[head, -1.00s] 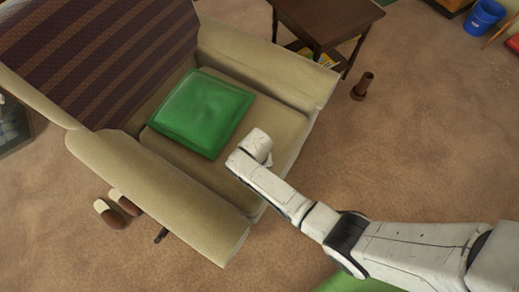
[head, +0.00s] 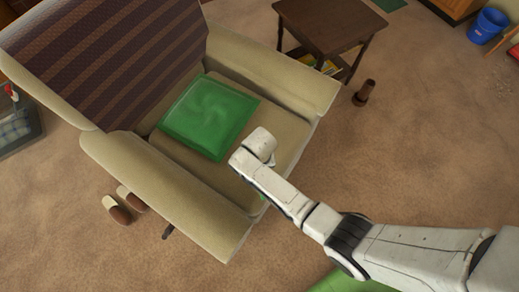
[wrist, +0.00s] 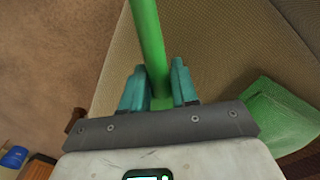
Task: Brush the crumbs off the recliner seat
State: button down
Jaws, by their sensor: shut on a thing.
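The beige recliner's seat (head: 265,110) has a green cushion (head: 208,115) lying on its back part. The seat (wrist: 235,50) and the cushion (wrist: 275,115) also show in the wrist view. My gripper (wrist: 158,85) has teal fingers shut on the green handle of a tool (wrist: 147,35), which runs out of the top of the wrist view. Its working end is not seen. In the head view my arm reaches over the seat's front part and hides my fingers; a small green bit shows beneath it. I cannot make out crumbs on the seat.
A dark wooden side table (head: 328,25) stands beyond the recliner's far armrest (head: 275,68). A brown cylindrical object (head: 364,93) stands on the carpet nearby. Slippers (head: 124,205) lie beside the near armrest (head: 165,190). A blue bucket (head: 487,25) is at the upper right. The carpet on the right is mostly clear.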

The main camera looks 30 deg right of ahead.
jog(key=shift+r, duration=0.2)
notch_tip(320, 180, up, 3)
jog(key=p, duration=0.3)
jog(key=shift+r, duration=0.1)
dwell(0.6)
jog(key=shift+f+b, duration=2.7)
jog(key=shift+f, duration=0.8)
jog(key=shift+f+b, duration=0.85)
jog(key=shift+f, duration=0.2)
jog(key=shift+w+d+r, duration=0.1)
jog(key=shift+w+d, duration=0.2)
jog(key=shift+d, duration=0.3)
jog(key=shift+w+d, duration=0.25)
jog(key=shift+d, duration=0.35)
jog(key=shift+w+d+r, duration=0.1)
jog(key=shift+w+d, duration=0.2)
jog(key=shift+d, duration=0.3)
jog(key=shift+f, duration=0.2)
